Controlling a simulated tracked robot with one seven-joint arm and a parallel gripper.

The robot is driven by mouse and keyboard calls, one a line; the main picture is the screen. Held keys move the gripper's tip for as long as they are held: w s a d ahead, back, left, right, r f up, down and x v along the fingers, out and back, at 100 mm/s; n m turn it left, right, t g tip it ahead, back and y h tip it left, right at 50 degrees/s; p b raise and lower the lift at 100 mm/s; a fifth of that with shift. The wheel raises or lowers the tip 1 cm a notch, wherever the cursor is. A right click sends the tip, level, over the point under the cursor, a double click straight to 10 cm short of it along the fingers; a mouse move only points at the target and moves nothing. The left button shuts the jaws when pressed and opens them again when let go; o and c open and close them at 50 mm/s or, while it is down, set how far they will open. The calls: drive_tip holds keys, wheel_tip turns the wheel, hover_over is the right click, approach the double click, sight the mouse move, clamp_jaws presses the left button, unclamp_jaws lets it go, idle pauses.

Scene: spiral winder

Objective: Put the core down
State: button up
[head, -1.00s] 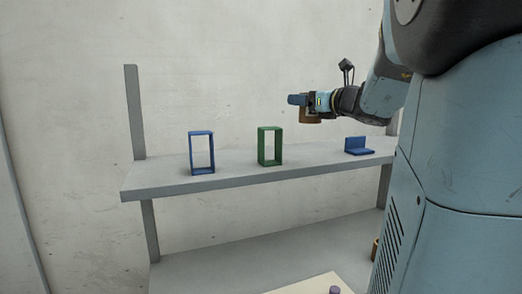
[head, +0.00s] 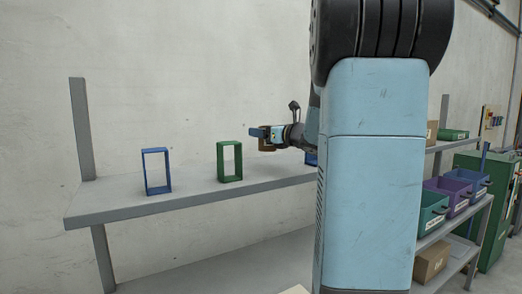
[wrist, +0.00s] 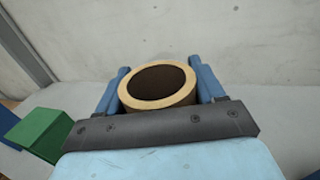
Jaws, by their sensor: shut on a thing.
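My gripper (head: 257,134) is shut on the core, a short brown hollow ring (head: 267,146). In the wrist view the core's tan rim (wrist: 160,107) shows between the two blue fingers (wrist: 160,84), its dark opening facing the camera. In the head view the core is right of the green frame and appears held a little above the grey shelf (head: 110,205). The gap below it is hard to judge.
A green upright frame (head: 229,176) and a blue upright frame (head: 157,188) stand on the shelf to the left. A blue piece (head: 311,159) is mostly hidden behind my arm. Coloured bins (head: 434,212) stand on a rack at right. Shelf between the frames is clear.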

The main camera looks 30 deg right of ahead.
drive_tip(key=shift+w+d+f, duration=0.35)
drive_tip(key=shift+w+f, duration=0.2)
drive_tip(key=shift+f, duration=0.2)
drive_tip(key=shift+w+d+f, duration=0.35)
drive_tip(key=shift+w+f, duration=0.15)
drive_tip(key=shift+f, duration=0.25)
wheel_tip(320, 180, down, 3)
drive_tip(key=shift+w+d+f, duration=0.1)
drive_tip(key=shift+f, duration=0.1)
drive_tip(key=o, duration=1)
drive_tip(key=shift+o, duration=0.2)
drive_tip(key=v, duration=1.2)
